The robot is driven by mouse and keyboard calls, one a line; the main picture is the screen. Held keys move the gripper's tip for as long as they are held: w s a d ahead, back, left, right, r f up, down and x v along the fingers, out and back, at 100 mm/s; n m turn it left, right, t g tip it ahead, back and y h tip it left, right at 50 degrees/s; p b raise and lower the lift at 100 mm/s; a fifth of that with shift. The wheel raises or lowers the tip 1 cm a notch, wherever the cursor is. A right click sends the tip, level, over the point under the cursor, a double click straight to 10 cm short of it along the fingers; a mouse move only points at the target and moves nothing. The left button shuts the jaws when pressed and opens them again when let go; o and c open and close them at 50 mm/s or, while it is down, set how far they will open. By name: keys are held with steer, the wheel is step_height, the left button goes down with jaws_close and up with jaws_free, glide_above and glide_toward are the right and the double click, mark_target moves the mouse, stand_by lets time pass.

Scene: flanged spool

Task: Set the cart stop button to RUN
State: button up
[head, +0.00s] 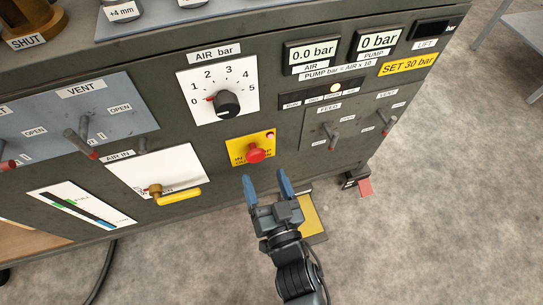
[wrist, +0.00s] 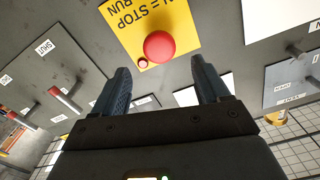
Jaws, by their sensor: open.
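The cart stop button is a red mushroom knob (head: 255,154) on a yellow plate (head: 236,155) low on the cart's dark front panel. The knob also shows in the wrist view (wrist: 159,46), with a small red lamp (wrist: 143,63) on the plate beside it. The plate's lettering is partly hidden, but STOP and RUN can be read in the wrist view. I cannot tell whether the knob is in or out. My gripper (head: 266,180) is open and empty, just below and in front of the knob. Its fingers (wrist: 160,70) point toward the panel, apart from the knob.
The AIR bar dial (head: 227,104) is above the button. A yellow-handled AIR IN valve (head: 178,197) lies to the left, and grey levers (head: 331,137) with red tips lie to the right. A yellow pedal (head: 312,218) is on the floor behind my gripper. Open floor lies to the right.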

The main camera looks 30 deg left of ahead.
mark_target(257, 158)
steer(key=b+x, duration=0.2)
steer(key=x, duration=0.5)
steer(key=shift+w+a, duration=0.25)
steer(key=shift+a, duration=0.05)
